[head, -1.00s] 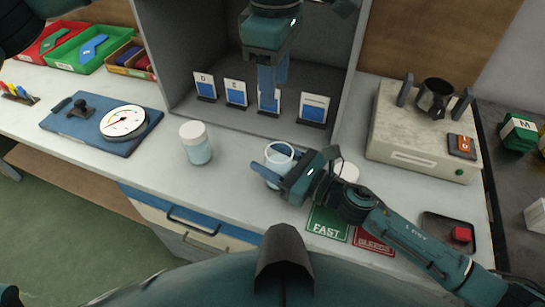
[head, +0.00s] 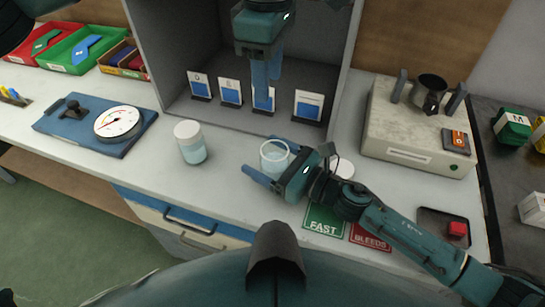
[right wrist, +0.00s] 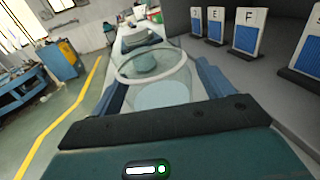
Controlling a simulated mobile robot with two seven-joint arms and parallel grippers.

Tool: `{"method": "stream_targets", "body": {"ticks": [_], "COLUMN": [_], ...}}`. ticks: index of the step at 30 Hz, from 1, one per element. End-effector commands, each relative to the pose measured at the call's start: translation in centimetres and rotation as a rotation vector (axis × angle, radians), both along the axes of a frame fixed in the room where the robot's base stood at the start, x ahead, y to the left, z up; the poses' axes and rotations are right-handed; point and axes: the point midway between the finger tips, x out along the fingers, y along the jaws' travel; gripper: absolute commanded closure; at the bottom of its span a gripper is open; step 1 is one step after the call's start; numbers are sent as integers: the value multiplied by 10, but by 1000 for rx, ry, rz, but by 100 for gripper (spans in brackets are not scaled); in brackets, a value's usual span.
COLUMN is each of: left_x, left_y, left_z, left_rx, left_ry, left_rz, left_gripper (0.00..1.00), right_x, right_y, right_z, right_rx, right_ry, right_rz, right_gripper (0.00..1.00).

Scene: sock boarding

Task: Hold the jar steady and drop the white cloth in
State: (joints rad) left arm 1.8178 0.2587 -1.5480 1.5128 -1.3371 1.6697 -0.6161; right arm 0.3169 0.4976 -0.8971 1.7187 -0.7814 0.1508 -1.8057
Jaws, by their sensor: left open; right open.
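An open clear jar (head: 273,160) stands upright on the bench in front of the grey booth; it also shows in the right wrist view (right wrist: 158,88), with something pale inside. My right gripper (head: 260,155) is open, one finger on each side of the jar; whether they touch it is unclear. My left gripper (head: 262,72) is open, pointing down inside the booth, its fingers overlapping a blue-and-white card (head: 263,98). I cannot make out a white cloth in either gripper or in the jar.
A white-lidded jar (head: 190,142) stands to the left. A white round lid (head: 342,168) lies behind my right wrist. Green FAST (head: 324,219) and red BLEEDS (head: 370,236) mats lie in front. A dial gauge (head: 117,123) is at left, a beige machine (head: 415,135) at right.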

Motion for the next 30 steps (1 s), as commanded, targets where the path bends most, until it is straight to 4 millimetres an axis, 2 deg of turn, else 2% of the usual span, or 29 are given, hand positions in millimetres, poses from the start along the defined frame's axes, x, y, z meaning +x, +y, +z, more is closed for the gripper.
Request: {"method": "stream_targets", "body": {"ticks": [5, 13, 18, 24, 30], "left_x": [0, 0, 0, 0, 0], "left_y": [0, 0, 0, 0, 0], "left_z": [0, 0, 0, 0, 0], "left_rx": [0, 0, 0, 0, 0], "left_ry": [0, 0, 0, 0, 0], "left_rz": [0, 0, 0, 0, 0], "left_gripper": [55, 55, 55, 55, 55], "right_x": [-9, -41, -56, -64, -66], "right_y": [-13, -62, -85, -99, -101], "right_z": [-1, -2, -1, 0, 0], "right_rx": [-1, -3, -1, -1, -1], "right_ry": [2, 5, 4, 1, -1], "right_rz": [0, -2, -1, 0, 1], "right_gripper": [20, 20, 20, 20, 20]}}
